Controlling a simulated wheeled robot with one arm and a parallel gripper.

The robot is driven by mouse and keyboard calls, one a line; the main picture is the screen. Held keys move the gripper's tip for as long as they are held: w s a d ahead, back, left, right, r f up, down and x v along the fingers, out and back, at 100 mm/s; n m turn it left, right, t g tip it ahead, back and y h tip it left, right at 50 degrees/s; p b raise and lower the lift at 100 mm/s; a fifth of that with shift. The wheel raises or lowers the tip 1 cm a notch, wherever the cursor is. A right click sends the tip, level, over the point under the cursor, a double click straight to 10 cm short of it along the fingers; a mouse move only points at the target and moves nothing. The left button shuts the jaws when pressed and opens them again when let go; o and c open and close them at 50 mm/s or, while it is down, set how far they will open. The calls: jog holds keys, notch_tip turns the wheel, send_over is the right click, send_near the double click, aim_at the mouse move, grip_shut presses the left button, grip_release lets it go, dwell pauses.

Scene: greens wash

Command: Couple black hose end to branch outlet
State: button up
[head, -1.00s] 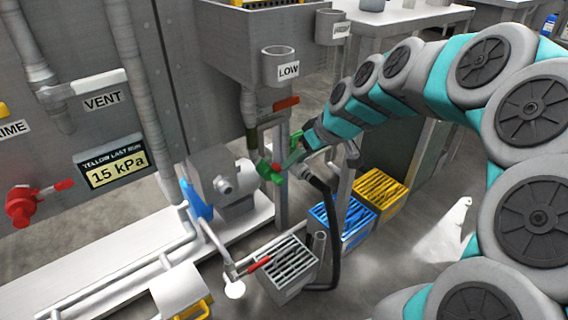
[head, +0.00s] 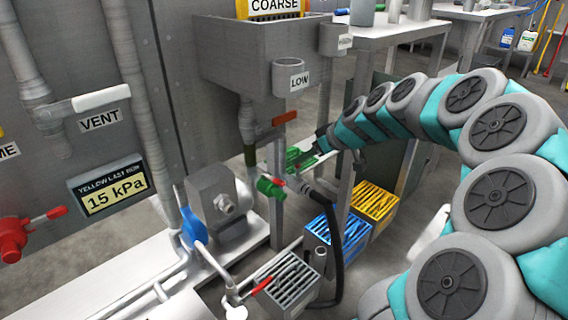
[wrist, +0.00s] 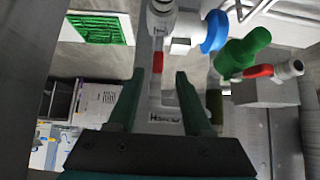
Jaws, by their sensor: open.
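My gripper (head: 299,158) is open, just right of the dark pipe under the sink; in the wrist view its two dark fingers (wrist: 160,76) stand apart with nothing between them. A green valve body (head: 268,188) with a red handle carries the grey branch outlet (head: 292,182), below and left of my gripper. In the wrist view the green valve (wrist: 243,52) and grey outlet (wrist: 289,69) lie to the right of the fingers. The black hose (head: 338,248) rises from the floor beside the crates, and its upper end (head: 309,190) lies close to the outlet; I cannot tell whether they touch.
Grey (head: 292,284), blue (head: 322,228) and yellow (head: 375,203) crates stand below my arm. The pump (head: 220,203) and white pipes are left. The sink (head: 235,50) with its LOW cup (head: 291,78) is above. Support legs stand around the outlet.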

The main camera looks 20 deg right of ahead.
aim_at(298, 167)
jog(key=x, duration=0.8)
jog(key=shift+w+d, duration=0.1)
jog(key=shift+w, duration=0.05)
grip_shut()
dwell(0.5)
